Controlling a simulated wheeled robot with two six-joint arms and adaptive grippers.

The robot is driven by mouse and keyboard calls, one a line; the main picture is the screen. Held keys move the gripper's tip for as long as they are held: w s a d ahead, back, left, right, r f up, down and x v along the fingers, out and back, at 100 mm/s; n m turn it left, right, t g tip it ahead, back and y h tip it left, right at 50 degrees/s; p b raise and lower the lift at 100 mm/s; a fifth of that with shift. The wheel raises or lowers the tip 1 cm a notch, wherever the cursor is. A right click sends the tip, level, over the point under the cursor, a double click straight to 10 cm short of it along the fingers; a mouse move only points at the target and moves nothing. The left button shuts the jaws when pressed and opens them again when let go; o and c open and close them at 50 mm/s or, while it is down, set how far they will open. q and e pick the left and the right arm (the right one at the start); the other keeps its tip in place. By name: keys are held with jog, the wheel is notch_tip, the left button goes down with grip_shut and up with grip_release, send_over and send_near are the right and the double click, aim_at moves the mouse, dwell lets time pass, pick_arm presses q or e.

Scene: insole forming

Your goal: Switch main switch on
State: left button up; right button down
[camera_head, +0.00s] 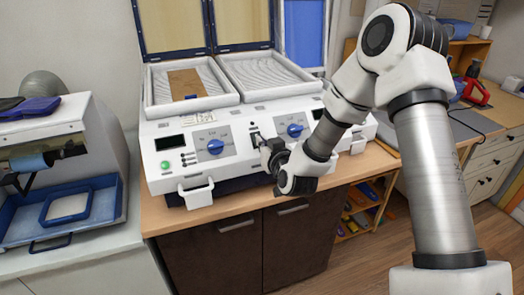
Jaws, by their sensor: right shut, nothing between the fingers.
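A white forming machine (235,117) with two open lids stands on the wooden cabinet. Its front panel has two blue knobs, the left knob (215,146) and the right knob (295,130), and a lit green button (165,165) at the lower left. My right arm comes in from the right. My right gripper (264,146) is shut and empty, right at the front panel between the two knobs. A small dark switch (253,128) shows just above and left of it. Whether the fingers touch the panel cannot be told. My left gripper is not in view.
A white machine (95,125) with a blue tray (113,208) stands at the left. A brown sheet (186,83) lies in the forming machine's left bed. Two white handles (198,194) stick out at its front. A wooden desk with a red tool (474,88) is at the right.

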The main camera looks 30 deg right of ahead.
jog(key=shift+w+f, duration=0.3)
jog(key=shift+f, duration=0.25)
jog(key=shift+w+d+f+b, duration=0.15)
jog(key=shift+f+b, duration=0.2)
jog(key=shift+b, duration=0.25)
jog(key=shift+r, duration=0.1)
